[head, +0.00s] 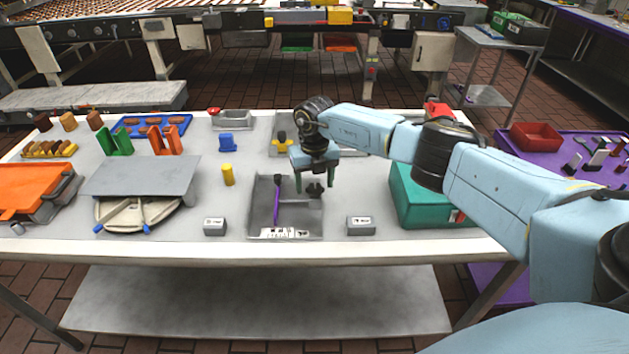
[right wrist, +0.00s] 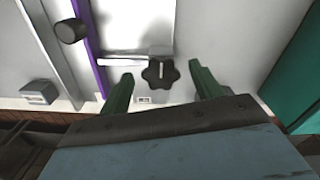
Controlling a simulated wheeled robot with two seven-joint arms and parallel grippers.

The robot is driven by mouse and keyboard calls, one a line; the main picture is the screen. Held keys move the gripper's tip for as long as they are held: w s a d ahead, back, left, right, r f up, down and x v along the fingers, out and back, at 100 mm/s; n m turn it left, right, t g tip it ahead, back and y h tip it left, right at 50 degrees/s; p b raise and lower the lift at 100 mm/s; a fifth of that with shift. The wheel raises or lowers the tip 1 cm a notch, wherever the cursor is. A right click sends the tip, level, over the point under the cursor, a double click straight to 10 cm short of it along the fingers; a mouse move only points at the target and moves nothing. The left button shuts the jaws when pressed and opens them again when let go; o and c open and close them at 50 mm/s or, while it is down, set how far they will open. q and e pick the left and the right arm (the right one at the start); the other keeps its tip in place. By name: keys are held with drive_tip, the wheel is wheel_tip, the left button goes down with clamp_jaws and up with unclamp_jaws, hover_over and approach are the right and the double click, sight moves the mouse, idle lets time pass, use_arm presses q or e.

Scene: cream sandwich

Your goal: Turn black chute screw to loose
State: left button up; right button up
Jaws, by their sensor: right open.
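The black chute screw (head: 315,191) is a dark lobed knob on the right side of a grey metal chute tray (head: 262,222). In the right wrist view the screw (right wrist: 160,73) shows a pale line on its top. My right gripper (head: 314,186) has two green fingers pointing down over the screw. In the right wrist view the screw appears in the gap between the open fingertips (right wrist: 161,72), with space on both sides. Whether the tips are level with the knob is hard to tell. My left gripper is not in view.
A purple bar (head: 277,203) with a dark knob lies left of the screw. Small grey labelled blocks (head: 214,226) (head: 360,225) flank the tray. A teal box (head: 420,208) stands to the right, a yellow cylinder (head: 228,175) to the left. The table's front edge is close.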

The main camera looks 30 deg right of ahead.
drive_tip(key=shift+c, duration=0.4)
drive_tip(key=c, duration=0.9)
